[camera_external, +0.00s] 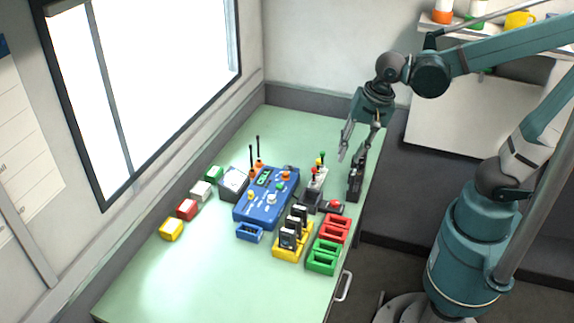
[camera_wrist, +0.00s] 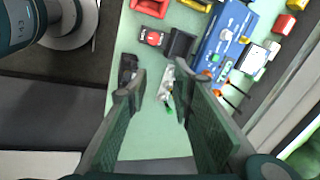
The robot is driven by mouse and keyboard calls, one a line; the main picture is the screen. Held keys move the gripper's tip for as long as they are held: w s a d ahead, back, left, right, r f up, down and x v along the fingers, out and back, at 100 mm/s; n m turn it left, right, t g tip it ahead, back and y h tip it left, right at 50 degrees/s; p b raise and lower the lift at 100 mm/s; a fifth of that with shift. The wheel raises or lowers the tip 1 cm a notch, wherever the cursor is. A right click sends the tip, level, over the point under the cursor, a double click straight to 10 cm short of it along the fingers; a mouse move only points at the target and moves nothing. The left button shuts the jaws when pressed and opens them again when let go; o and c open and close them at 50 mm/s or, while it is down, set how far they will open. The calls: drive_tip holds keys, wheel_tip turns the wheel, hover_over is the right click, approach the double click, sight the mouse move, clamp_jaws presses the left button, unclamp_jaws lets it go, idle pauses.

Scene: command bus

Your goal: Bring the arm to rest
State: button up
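My gripper (camera_external: 359,138) is open and empty above the right rear part of the green table (camera_external: 300,125). In the wrist view, its two fingers (camera_wrist: 157,122) stand wide apart with the tabletop showing between them. A black upright device (camera_external: 355,178) stands near the table's right edge, below the gripper. In the wrist view, a dark object (camera_wrist: 128,66) lies by the left finger. A grey lever unit (camera_external: 317,180) with red, yellow and green knobs stands left of the black device. It shows between the fingers in the wrist view (camera_wrist: 168,84).
A blue control box (camera_external: 262,212) stands mid-table. Yellow, red, white and green blocks line the window side. The rear tabletop is clear. A shelf (camera_external: 455,22) holds cups.

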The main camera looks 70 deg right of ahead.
drive_tip(key=s+d+r+n+t, duration=0.3)
drive_tip(key=s+r+n+t, duration=0.1)
drive_tip(key=n, duration=1)
drive_tip(key=shift+d+r+n, duration=0.25)
drive_tip(key=shift+d+n, duration=0.05)
drive_tip(key=shift+d, duration=0.05)
idle(0.8)
